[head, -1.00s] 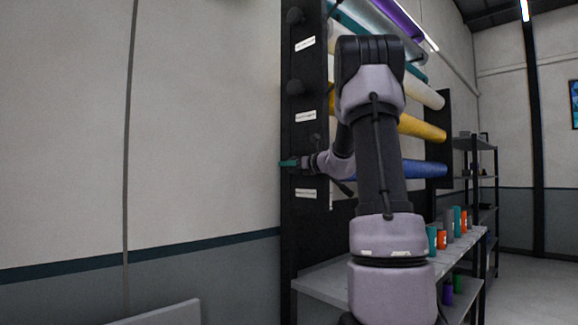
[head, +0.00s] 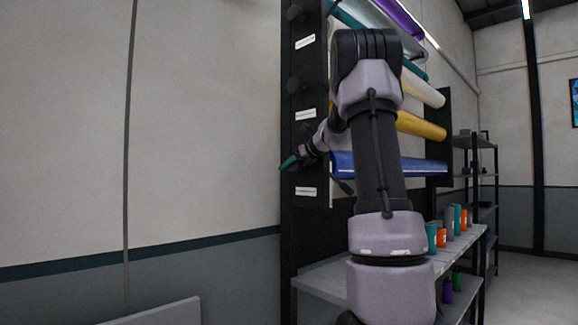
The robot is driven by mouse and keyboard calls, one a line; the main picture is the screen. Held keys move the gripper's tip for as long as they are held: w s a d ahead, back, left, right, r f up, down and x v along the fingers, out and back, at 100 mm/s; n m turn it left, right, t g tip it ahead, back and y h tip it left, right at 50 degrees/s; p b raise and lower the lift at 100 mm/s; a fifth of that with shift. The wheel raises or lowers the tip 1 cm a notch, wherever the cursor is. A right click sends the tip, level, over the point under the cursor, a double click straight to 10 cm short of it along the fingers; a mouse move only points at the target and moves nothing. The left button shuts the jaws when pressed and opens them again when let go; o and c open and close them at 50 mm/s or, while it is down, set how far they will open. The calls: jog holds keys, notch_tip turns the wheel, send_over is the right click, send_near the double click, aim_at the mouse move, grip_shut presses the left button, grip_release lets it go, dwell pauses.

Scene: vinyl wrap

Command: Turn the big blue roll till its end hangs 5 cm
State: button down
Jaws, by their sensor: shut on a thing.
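The big blue roll (head: 424,167) is the lowest roll on the black rack, lying horizontally. My arm covers its middle, and its left part (head: 343,164) shows beside my forearm. Its lower edge looks straight, with a thin pale line along it; a short hanging strip is too small to measure. My gripper (head: 289,162), with teal fingertips, is at the rack's side panel, level with this roll and tilted. It is shut on the roll's end knob, which the fingers mostly hide.
The black side panel (head: 306,240) carries other dark knobs (head: 294,87) and white labels. Yellow (head: 421,126), white and purple rolls lie above. A grey bench (head: 322,282) with several teal and orange cups stands below. The wall at left is clear.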

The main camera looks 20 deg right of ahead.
jog(key=shift+s+d+f+g+h, duration=0.15)
jog(key=shift+g+h, duration=0.1)
jog(key=shift+g, duration=0.45)
jog(key=shift+w+a+f+g+h, duration=0.15)
jog(key=shift+g+h, duration=0.1)
jog(key=shift+g, duration=0.45)
jog(key=shift+s, duration=0.15)
jog(key=shift+c, duration=2.2)
grip_release()
jog(key=v, duration=1)
jog(key=shift+s+r, duration=0.25)
jog(key=shift+r, duration=0.05)
jog(key=shift+d, duration=0.15)
